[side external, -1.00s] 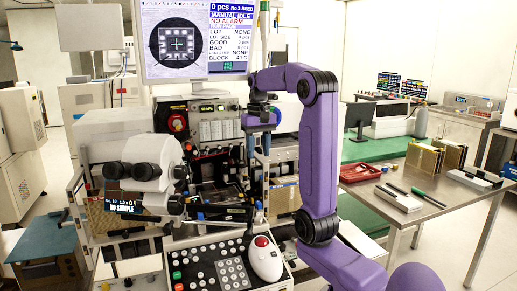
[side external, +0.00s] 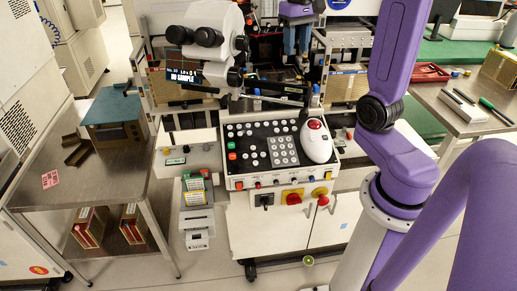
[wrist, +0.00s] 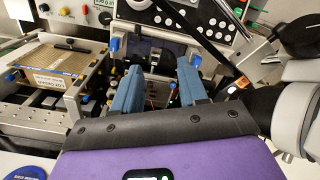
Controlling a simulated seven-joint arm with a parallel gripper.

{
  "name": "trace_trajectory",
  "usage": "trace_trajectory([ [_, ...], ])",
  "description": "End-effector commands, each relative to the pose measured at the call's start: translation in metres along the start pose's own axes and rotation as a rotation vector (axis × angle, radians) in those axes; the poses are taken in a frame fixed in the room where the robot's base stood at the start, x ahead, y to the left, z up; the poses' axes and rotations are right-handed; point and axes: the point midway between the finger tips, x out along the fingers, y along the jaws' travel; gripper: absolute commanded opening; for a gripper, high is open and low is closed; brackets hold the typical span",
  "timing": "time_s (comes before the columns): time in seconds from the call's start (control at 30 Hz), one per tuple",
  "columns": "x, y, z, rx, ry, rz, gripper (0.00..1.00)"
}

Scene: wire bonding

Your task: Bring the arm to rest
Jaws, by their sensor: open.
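My purple arm (side external: 395,60) stands at the right of the side external view, its upper part cut off by the top edge. My gripper (side external: 297,54) points down over the bonding machine at the top centre. In the wrist view, the two blue fingers of my gripper (wrist: 161,75) are spread apart with nothing seen between them. They are over the machine's work area (wrist: 155,60), between its side rails. Part of that area is hidden behind the fingers and the dark wrist cover.
The microscope (side external: 210,40) is left of my gripper. The control panel (side external: 268,150) with a white mouse-like handle (side external: 316,143) is in front. A loaded magazine platform (wrist: 70,65) is at left in the wrist view. A metal side table (side external: 440,100) is at right.

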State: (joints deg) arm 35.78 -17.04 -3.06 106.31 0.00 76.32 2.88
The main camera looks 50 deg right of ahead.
Motion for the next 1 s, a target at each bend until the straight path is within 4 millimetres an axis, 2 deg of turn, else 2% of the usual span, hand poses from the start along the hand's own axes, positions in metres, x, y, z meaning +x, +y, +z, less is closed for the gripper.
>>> trace_trajectory([
  [0.03,0.004,-0.014,0.006,-0.06,-0.001,0.0,0.43],
  [0.2,0.017,-0.056,0.028,-0.249,0.002,-0.002,0.43],
  [0.5,0.041,-0.112,0.086,-0.583,0.007,-0.007,0.43],
  [0.73,0.059,-0.137,0.14,-0.84,0.01,-0.012,0.43],
  [1.0,0.081,-0.145,0.208,-1.139,0.013,-0.019,0.43],
])
